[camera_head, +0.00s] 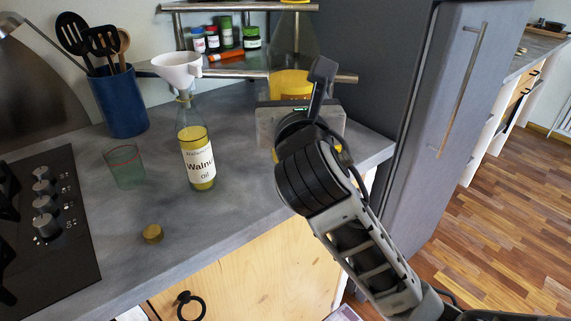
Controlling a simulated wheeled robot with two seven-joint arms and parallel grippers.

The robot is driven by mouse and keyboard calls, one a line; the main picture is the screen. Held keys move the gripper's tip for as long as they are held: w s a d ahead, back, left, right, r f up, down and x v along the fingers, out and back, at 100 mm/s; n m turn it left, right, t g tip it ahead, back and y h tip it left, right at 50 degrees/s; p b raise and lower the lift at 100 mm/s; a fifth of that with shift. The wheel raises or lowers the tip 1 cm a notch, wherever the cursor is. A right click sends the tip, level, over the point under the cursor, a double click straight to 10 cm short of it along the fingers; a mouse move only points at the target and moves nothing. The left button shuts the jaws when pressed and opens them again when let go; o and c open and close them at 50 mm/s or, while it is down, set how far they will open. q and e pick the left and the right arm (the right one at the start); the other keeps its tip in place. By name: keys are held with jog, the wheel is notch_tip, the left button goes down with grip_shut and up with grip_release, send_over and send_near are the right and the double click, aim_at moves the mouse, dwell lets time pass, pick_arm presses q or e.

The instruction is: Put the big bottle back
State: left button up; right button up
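The big bottle (290,84) is clear with yellow oil in its lower part. It is at the right end of the counter, in front of the corner shelf. My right gripper (299,112) is right in front of it and hides much of its lower part. The fingers are hidden, so I cannot tell whether they grip the bottle, nor whether its base touches the counter. A smaller walnut oil bottle (196,160) stands upright on the counter with a white funnel (178,70) in its neck. My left gripper is out of view.
A green glass (125,166) and a brown cap (153,233) are on the counter (236,215). A blue utensil pot (120,102) stands at the back. The metal shelf (245,68) holds several small jars. The hob (45,225) is left and a tall grey cabinet (425,130) right.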

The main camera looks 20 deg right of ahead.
jog(key=shift+a+r, duration=0.15)
jog(key=shift+r, duration=0.45)
jog(key=shift+w, duration=0.25)
pick_arm(q)
jog(key=b, duration=0.2)
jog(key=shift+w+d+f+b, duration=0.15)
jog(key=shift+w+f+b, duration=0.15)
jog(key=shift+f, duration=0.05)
pick_arm(e)
jog(key=w+d+f, duration=0.3)
jog(key=w+f, duration=0.9)
jog(key=w, duration=0.1)
jog(key=shift+d+f, duration=0.2)
jog(key=shift+f, duration=0.05)
jog(key=shift+w, duration=0.1)
